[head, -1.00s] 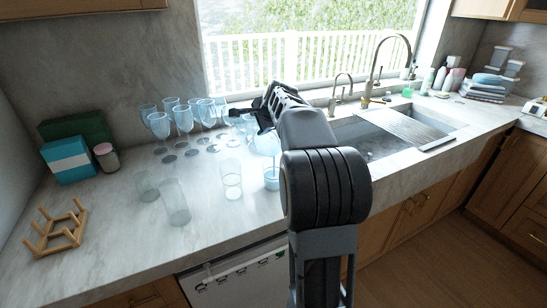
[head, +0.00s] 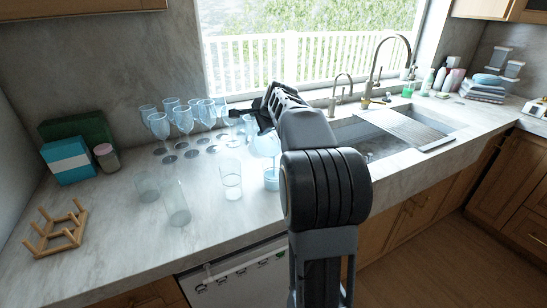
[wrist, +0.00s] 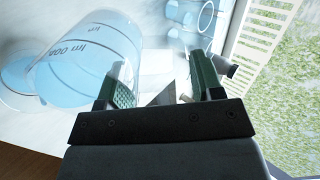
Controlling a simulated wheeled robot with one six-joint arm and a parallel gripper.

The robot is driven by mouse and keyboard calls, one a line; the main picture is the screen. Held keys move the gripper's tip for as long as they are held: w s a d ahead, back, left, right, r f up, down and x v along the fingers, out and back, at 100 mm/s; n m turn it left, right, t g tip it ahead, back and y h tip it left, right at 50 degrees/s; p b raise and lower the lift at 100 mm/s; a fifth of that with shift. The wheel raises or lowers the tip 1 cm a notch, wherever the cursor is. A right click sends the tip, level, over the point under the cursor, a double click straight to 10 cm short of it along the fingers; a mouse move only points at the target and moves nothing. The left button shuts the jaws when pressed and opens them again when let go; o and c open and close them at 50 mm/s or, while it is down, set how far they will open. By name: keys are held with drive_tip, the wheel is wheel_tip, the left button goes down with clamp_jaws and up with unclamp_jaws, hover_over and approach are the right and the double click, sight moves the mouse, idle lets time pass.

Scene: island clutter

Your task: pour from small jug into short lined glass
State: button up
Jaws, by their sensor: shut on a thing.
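The small jug (head: 265,145) is clear, with pale blue liquid and printed volume marks. My gripper (head: 262,118) holds it above the counter, partly hiding it. In the wrist view the jug (wrist: 88,62) is tilted at the left, beside my gripper (wrist: 157,80); its gripped part is hard to make out. The short glass (head: 271,180) stands upright just below the jug and holds blue liquid. It also shows at the left edge of the wrist view (wrist: 18,75). I cannot make out its lines. No stream shows between jug and glass.
Clear empty glasses (head: 231,180) (head: 177,205) (head: 147,187) stand to the left. Several blue stemmed glasses (head: 158,126) stand behind. A wooden rack (head: 58,235) and boxes (head: 68,162) are at far left. The sink (head: 375,140) is at right.

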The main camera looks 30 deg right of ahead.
drive_tip(key=shift+s+t+b, duration=0.15)
drive_tip(key=shift+t+b, duration=0.15)
drive_tip(key=shift+b, duration=0.5)
drive_tip(key=shift+r, duration=0.2)
drive_tip(key=p, duration=0.3)
drive_tip(key=shift+w+r, duration=0.25)
drive_tip(key=shift+r, duration=0.1)
drive_tip(key=w+g+p, duration=0.1)
drive_tip(key=g+p, duration=0.1)
drive_tip(key=p, duration=0.5)
drive_tip(key=shift+w+d+f, duration=0.1)
drive_tip(key=shift+f, duration=0.1)
drive_tip(key=shift+w+f+g+p, duration=0.2)
drive_tip(key=shift+g+p, duration=0.2)
drive_tip(key=shift+p, duration=0.4)
drive_tip(key=shift+f, duration=0.2)
drive_tip(key=shift+p, duration=0.3)
